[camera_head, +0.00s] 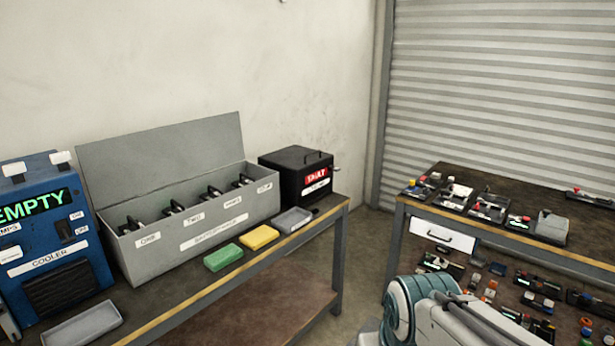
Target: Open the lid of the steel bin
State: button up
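A long grey metal box (215,228) stands on the left bench, with its lid (165,150) raised and leaning back by the wall. Its front has several white labels, and several dark fittings show inside. A black box (290,178) with a closed top, a handle and a red label stands at the bench's far end. A small grey container (551,227) sits on the right table. I cannot tell for certain which is the steel bin. My gripper is out of view; only part of my arm shows at the lower right.
A blue cooler (68,262) with a green "EMPTY" display stands at the left. Grey trays (84,325), a green block (223,257) and a yellow block (259,237) lie along the bench front. The right table (470,180) holds parts. Floor shows between the benches.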

aim_at(295, 156)
jog(key=u, duration=0.5)
jog(key=i, duration=1.15)
jog(key=u, duration=0.55)
jog(key=i, duration=0.7)
jog(key=z, duration=0.05)
